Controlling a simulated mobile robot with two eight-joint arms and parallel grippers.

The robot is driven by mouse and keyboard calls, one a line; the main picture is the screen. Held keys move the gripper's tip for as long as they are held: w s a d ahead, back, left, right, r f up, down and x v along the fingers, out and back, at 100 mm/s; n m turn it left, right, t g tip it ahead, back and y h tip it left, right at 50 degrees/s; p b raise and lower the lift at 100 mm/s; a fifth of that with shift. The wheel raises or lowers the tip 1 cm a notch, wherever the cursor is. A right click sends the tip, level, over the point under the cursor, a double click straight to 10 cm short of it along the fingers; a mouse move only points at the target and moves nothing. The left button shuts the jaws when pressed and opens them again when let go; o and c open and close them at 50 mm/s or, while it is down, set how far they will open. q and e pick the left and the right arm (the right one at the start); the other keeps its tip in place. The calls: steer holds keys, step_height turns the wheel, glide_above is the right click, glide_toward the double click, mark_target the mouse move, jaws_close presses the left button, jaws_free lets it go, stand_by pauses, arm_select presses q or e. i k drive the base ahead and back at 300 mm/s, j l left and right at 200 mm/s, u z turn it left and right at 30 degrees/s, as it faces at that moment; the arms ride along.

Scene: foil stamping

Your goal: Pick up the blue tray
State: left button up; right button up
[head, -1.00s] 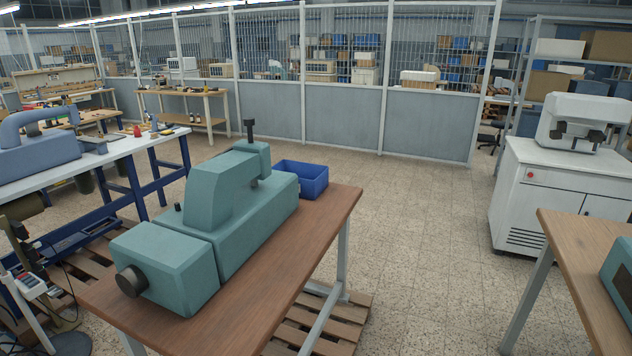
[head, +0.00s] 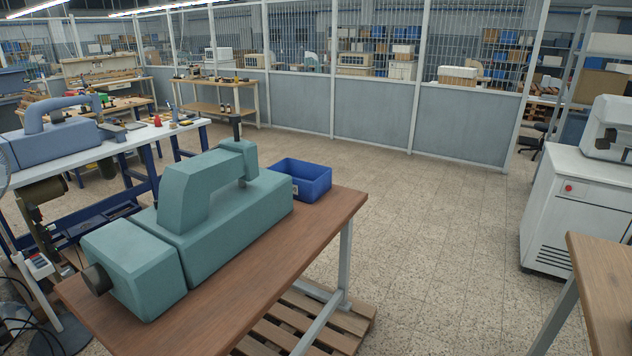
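The blue tray (head: 314,187) is an open-topped box in the head view. It sits at the far end of the brown wooden table (head: 262,278), just right of the teal machine (head: 208,200). The machine hides part of the tray's left side. The inside that shows looks empty, and a small pale mark is on its near wall. Neither of my grippers is in view.
The teal machine fills much of the table's left side. A wooden pallet (head: 318,325) lies under the table. A white cabinet (head: 568,205) and another wooden table (head: 605,285) stand at the right. The tiled floor (head: 440,230) between them is clear.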

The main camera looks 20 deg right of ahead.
mark_target(311, 180)
steer(key=l, duration=0.45)
steer(key=i+l, duration=0.1)
steer(key=l, duration=0.35)
steer(key=i+l+z, duration=0.1)
steer(key=l, duration=0.35)
steer(key=u, duration=0.45)
steer(key=l+u, duration=0.15)
steer(key=u, duration=0.3)
steer(key=l+u, duration=0.15)
steer(key=u, duration=0.25)
steer(key=l+u, duration=0.8)
steer(key=l, duration=0.25)
steer(key=k+l+u, duration=0.15)
steer(key=l, duration=0.35)
steer(key=l+u, duration=0.2)
steer(key=l, duration=0.35)
steer(key=k+l, duration=0.1)
steer(key=l, duration=0.95)
steer(key=i+l, duration=0.15)
steer(key=l, duration=0.2)
